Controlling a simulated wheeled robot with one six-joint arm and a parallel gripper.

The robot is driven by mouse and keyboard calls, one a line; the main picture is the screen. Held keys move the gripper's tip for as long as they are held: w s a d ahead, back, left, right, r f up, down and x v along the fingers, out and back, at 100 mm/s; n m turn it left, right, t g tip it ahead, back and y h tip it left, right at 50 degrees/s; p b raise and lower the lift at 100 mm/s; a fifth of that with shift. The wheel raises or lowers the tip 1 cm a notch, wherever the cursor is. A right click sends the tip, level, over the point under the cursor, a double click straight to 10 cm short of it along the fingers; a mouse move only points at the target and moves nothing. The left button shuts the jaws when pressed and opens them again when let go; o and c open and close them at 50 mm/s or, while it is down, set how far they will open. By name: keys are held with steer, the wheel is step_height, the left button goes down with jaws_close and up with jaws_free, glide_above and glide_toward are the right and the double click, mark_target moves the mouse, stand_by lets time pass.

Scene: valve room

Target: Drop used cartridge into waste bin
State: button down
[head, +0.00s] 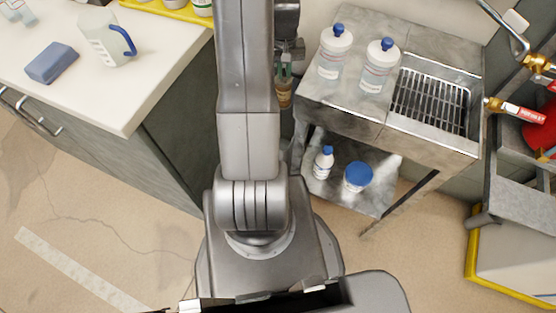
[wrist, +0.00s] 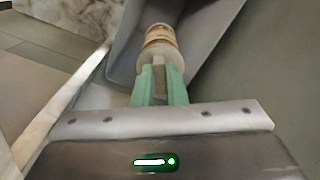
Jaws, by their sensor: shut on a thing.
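My gripper (wrist: 158,88) has green fingers closed on a used cartridge (wrist: 160,45), a cylinder with a pale end and brownish bands. In the wrist view the cartridge sticks out past the fingertips. In the head view my arm hides most of the gripper; a bit of the brownish cartridge (head: 284,96) shows just right of the arm, beside the steel sink stand. A grey, angled-walled shape (wrist: 207,45) lies behind the cartridge in the wrist view; it may be the waste bin, but I cannot tell. No bin shows clearly in the head view.
A steel stand (head: 345,118) with white bottles, a grated sink (head: 432,100) and a lower shelf is at the right. Red-handled valves (head: 515,110) are at the far right.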

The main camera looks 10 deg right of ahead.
step_height(320, 180, down, 2)
steer(key=shift+f+b, duration=0.15)
steer(key=shift+b, duration=0.35)
steer(key=c, duration=1.4)
jaws_free()
step_height(320, 180, up, 14)
steer(key=shift+f+p, duration=0.1)
steer(key=shift+p, duration=1)
